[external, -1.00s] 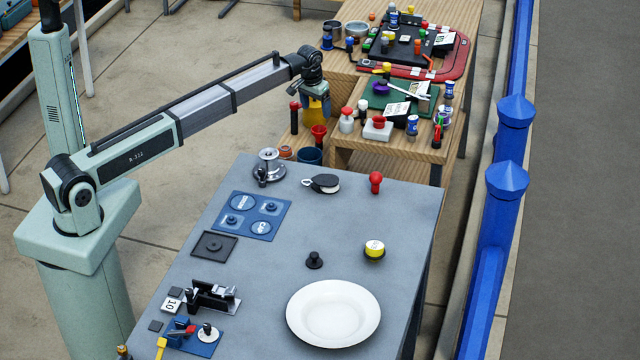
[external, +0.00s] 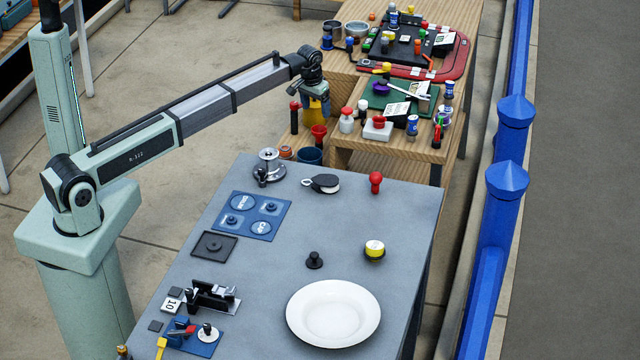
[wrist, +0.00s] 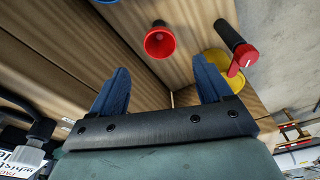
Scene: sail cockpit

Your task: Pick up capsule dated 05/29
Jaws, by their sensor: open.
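No date 05/29 is readable in either view, so I cannot tell which thing is the capsule. A small yellow round piece with a pale top (external: 374,248) sits on the grey table (external: 410,215), right of a black knob (external: 314,260). My gripper (external: 318,112) hangs at the far end of my arm, beyond the table's back edge and near the wooden benches. In the wrist view my gripper's two blue fingers (wrist: 162,80) are spread apart with nothing between them. A red funnel-like cup (wrist: 160,40) shows beyond the fingertips.
A white plate (external: 333,313) lies at the grey table's front. A red knob (external: 376,182), a pulley (external: 323,183), a winch (external: 268,167) and a blue panel (external: 252,215) stand farther back. Several small items crowd the wooden benches (external: 390,158). Blue posts (external: 507,181) line the right.

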